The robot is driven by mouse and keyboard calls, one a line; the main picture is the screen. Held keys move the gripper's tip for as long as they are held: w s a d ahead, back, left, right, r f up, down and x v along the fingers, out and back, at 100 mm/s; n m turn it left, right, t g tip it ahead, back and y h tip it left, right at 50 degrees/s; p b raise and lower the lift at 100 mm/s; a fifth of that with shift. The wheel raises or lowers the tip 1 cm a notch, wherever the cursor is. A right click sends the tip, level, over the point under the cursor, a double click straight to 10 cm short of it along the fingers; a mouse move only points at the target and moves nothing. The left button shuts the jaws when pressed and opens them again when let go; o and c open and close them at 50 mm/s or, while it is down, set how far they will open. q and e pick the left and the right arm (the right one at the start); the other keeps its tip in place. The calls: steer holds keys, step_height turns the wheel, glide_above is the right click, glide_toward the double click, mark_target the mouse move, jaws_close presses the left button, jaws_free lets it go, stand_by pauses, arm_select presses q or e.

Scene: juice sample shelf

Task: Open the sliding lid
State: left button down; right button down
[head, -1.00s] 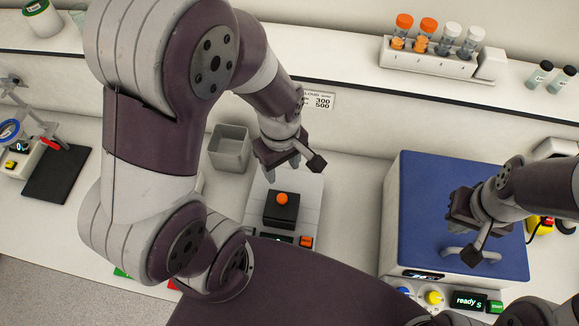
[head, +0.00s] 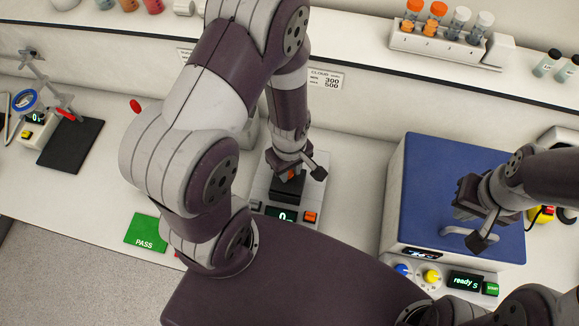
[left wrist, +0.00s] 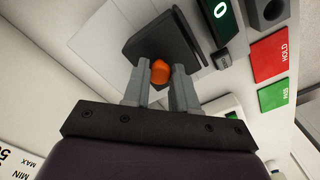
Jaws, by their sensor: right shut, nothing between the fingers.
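The black sliding lid (head: 287,189) sits on a small pale device with a display, in the middle of the counter. Its orange knob (left wrist: 160,71) stands between the fingers of my left gripper (left wrist: 160,68) in the left wrist view. The fingers lie close against both sides of the knob, and the jaws look shut on it. In the head view my left gripper (head: 291,170) comes down from above and hides most of the knob. My right gripper (head: 470,215) is shut and empty, above the blue-topped machine near its grey handle (head: 467,234).
The blue-topped machine (head: 420,165) stands to the right. A tube rack (head: 430,42) is on the back shelf. A green PASS pad (head: 146,232) and a red HOLD pad (left wrist: 270,55) lie left of the device. A black plate (head: 70,143) lies further left.

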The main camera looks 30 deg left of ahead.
arm_select(q)
steer(key=shift+w, duration=0.1)
steer(key=w, duration=0.2)
steer(key=w+a, duration=0.1)
steer(key=w, duration=0.3)
steer(key=shift+w+a+f+b, duration=0.1)
steer(key=shift+w+a+b, duration=0.15)
steer(key=shift+a+b, duration=0.1)
steer(key=shift+s, duration=0.1)
steer(key=c, duration=1.1)
jaws_free()
steer(key=shift+c, duration=0.2)
steer(key=shift+o, duration=1.2)
steer(key=shift+a, duration=0.15)
